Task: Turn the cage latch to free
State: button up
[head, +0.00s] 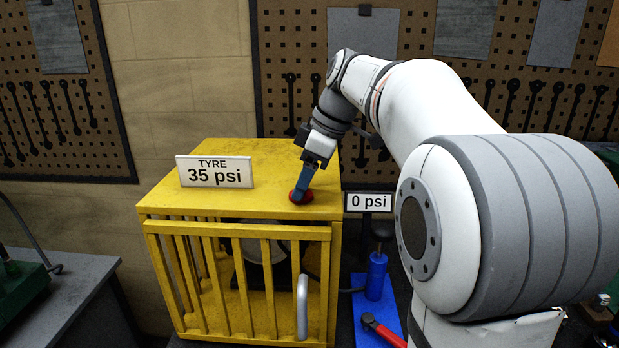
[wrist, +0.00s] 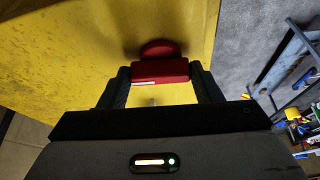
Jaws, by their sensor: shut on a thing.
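The cage latch (head: 301,198) is a red knob on the top of the yellow cage (head: 240,212), near its front right corner. In the wrist view the latch (wrist: 160,72) shows as a red bar with a pale line along it, beside a round red part. My gripper (head: 303,188) reaches down onto the latch from above. In the wrist view my gripper (wrist: 161,76) has a dark finger at each end of the red bar and is shut on it. The cage door (head: 236,280), with yellow bars and a grey handle (head: 302,306), stands across the front.
A sign (head: 214,172) reading "TYRE 35 psi" stands on the cage top. A "0 psi" sign (head: 368,202) stands right of the cage. A blue pump (head: 376,277) and a red-handled tool (head: 382,328) are below it. A dark round object (head: 262,246) is inside the cage.

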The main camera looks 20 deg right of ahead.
jog(key=shift+n, duration=0.6)
jog(key=o, duration=0.9)
jog(key=shift+s+a, duration=0.1)
jog(key=shift+a, duration=0.05)
jog(key=shift+o, duration=0.5)
jog(key=shift+r, duration=0.1)
jog(key=w+v, duration=0.1)
jog(key=v, duration=0.6)
jog(key=shift+s+d+r+g, duration=0.25)
jog(key=shift+s+g, duration=0.05)
